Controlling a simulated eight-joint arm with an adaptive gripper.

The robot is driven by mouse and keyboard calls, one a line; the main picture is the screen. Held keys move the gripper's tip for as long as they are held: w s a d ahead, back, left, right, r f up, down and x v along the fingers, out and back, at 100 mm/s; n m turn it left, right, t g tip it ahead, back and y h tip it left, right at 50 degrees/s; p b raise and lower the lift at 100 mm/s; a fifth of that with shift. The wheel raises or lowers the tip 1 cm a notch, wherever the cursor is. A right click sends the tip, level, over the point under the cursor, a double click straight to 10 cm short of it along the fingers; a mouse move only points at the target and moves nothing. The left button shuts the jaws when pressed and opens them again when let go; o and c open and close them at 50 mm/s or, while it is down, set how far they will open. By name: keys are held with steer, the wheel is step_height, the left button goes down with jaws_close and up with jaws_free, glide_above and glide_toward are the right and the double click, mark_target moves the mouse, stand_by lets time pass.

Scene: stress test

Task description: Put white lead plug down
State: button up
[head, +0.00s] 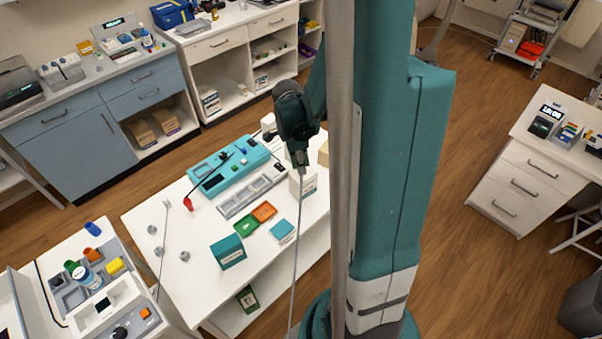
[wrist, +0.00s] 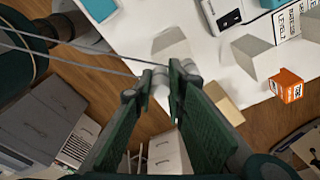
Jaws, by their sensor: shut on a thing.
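My gripper (head: 301,158) is over the right part of the white table, beside my teal column. It is shut on the white lead plug, which is mostly hidden between the fingers. A thin pale lead (head: 297,235) runs from the fingertips down past the table's front. In the wrist view, my gripper (wrist: 162,88) has two green-padded fingers, and thin leads (wrist: 85,52) run to their tips from the upper left. The white table (head: 180,285) lies below; I cannot tell the exact height of the plug above it.
On the table are a turquoise device (head: 245,163), a grey compartment tray (head: 238,203), green (head: 246,227) and orange (head: 264,212) trays, a teal box (head: 228,251) and a white box (head: 308,184). A red clip (head: 188,204) lies left. The table's front left is fairly clear.

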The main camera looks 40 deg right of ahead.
steer(key=shift+f, duration=0.1)
steer(key=shift+f, duration=1.95)
steer(key=shift+f, duration=0.2)
steer(key=o, duration=0.5)
steer(key=shift+o, duration=0.2)
steer(key=shift+r, duration=0.2)
step_height(320, 180, up, 12)
steer(key=a, duration=0.1)
steer(key=shift+w+a, duration=0.15)
steer(key=shift+w, duration=0.25)
